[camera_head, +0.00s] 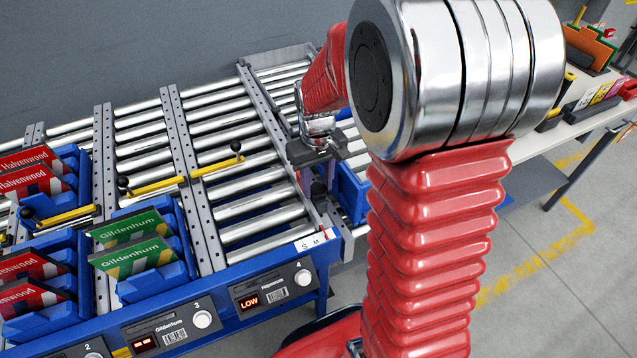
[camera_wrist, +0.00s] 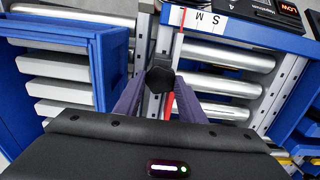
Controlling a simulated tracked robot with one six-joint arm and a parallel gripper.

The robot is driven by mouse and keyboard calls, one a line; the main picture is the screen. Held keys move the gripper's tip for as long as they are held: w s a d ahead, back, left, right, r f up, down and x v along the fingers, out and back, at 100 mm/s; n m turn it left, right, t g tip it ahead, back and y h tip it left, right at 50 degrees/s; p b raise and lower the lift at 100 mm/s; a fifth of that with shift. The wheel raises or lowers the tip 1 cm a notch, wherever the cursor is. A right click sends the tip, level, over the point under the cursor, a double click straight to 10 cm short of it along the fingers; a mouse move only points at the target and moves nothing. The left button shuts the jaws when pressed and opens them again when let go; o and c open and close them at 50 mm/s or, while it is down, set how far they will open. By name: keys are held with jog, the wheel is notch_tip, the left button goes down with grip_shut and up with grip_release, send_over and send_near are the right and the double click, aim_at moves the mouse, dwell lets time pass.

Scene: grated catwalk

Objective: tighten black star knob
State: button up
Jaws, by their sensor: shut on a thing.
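The black star knob (camera_wrist: 160,79) shows in the wrist view, on a grey slotted metal rail (camera_wrist: 152,104). My gripper (camera_wrist: 160,84) is shut on the knob, with one purple-grey finger on each side of it. In the head view my gripper (camera_head: 322,182) points down at the right-hand rail of the roller rack. The knob is hidden there behind my gripper and arm. A white label with S and M (camera_head: 311,243) and a red mark sits at the front end of this rail. It also shows upside down in the wrist view (camera_wrist: 208,22).
Yellow bars with black knobs (camera_head: 160,186) cross the rollers. A display reads LOW (camera_head: 249,301). A blue bin (camera_wrist: 112,70) stands beside my gripper. A workbench (camera_head: 560,130) is at right.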

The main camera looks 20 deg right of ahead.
aim_at(317, 189)
jog(key=o, duration=1)
jog(key=shift+o, duration=0.2)
notch_tip(317, 189, up, 14)
jog(key=shift+f, duration=0.15)
